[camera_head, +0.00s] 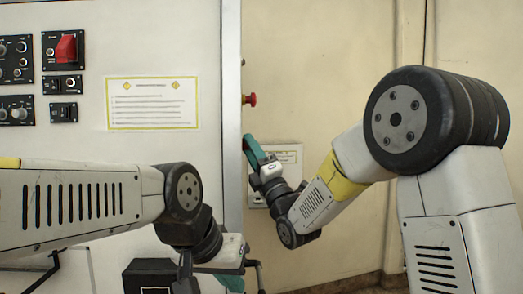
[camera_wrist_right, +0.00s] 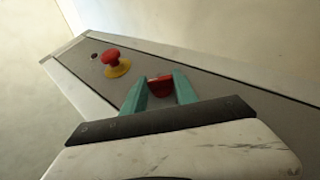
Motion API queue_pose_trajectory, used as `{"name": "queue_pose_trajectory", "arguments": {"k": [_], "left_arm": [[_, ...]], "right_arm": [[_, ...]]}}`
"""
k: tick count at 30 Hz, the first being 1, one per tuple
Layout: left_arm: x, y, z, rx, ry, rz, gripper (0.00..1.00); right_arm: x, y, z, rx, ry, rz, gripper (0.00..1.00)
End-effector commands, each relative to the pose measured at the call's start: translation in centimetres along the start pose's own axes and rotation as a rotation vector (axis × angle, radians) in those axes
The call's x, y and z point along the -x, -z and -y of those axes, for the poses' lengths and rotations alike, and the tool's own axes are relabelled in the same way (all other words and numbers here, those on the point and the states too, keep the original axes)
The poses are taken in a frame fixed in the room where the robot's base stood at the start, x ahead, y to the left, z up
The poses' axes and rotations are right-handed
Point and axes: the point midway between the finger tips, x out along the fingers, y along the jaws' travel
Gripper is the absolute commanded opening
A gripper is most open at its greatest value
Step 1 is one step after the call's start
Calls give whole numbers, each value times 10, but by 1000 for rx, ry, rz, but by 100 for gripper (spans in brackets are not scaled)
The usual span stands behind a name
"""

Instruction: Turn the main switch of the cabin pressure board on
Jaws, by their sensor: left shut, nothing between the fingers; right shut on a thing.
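My right gripper (camera_head: 254,152) reaches to the narrow right side face of the white cabinet (camera_head: 160,60). In the right wrist view its teal fingers (camera_wrist_right: 160,80) are shut on a red switch (camera_wrist_right: 161,88) on the grey side face. Only part of this switch shows between the fingers, and its setting cannot be read. In the head view the gripper hides it. My left gripper (camera_head: 234,281) is shut and empty, low in front of the cabinet.
A red mushroom button (camera_head: 249,99) sticks out of the side face above my right gripper; it also shows on its yellow base in the wrist view (camera_wrist_right: 115,63). A red rocker (camera_head: 66,48) and black panels are on the cabinet front. A wall stands behind.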

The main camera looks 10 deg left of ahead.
Motion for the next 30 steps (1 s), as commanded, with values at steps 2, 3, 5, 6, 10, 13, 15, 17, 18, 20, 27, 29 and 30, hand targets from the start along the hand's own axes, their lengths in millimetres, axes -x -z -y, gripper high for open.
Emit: {"name": "queue_pose_trajectory", "arguments": {"k": [2, 3, 5, 6, 10, 13, 15, 17, 18, 20, 27, 29, 30], "left_arm": [[0, 0, 0, 0, 0, 0, 0], [0, 0, 0, 0, 0, 0, 0], [0, 0, 0, 0, 0, 0, 0], [0, 0, 0, 0, 0, 0, 0], [0, 0, 0, 0, 0, 0, 0], [0, 0, 0, 0, 0, 0, 0], [0, 0, 0, 0, 0, 0, 0], [0, 0, 0, 0, 0, 0, 0], [0, 0, 0, 0, 0, 0, 0], [0, 0, 0, 0, 0, 0, 0], [0, 0, 0, 0, 0, 0, 0], [0, 0, 0, 0, 0, 0, 0], [0, 0, 0, 0, 0, 0, 0]], "right_arm": [[-1, -1, -2, -12, 30, 2, 0], [-1, -2, -3, -20, 51, 2, 0], [-1, -2, -4, -35, 85, 2, 0], [-1, -2, -5, -47, 112, 2, 0], [-2, -2, -8, -89, 213, 3, 0], [-2, -3, -9, -126, 299, 4, 0], [-2, -3, -10, -150, 360, 4, 0], [-3, -3, -11, -173, 411, 4, 0], [-4, -4, -12, -188, 446, 5, 0], [-4, -4, -12, -208, 499, 4, 0], [-7, -4, -14, -294, 703, 3, 0], [-8, -4, -14, -314, 748, 2, 0], [-8, -5, -14, -326, 779, 4, 0]]}}
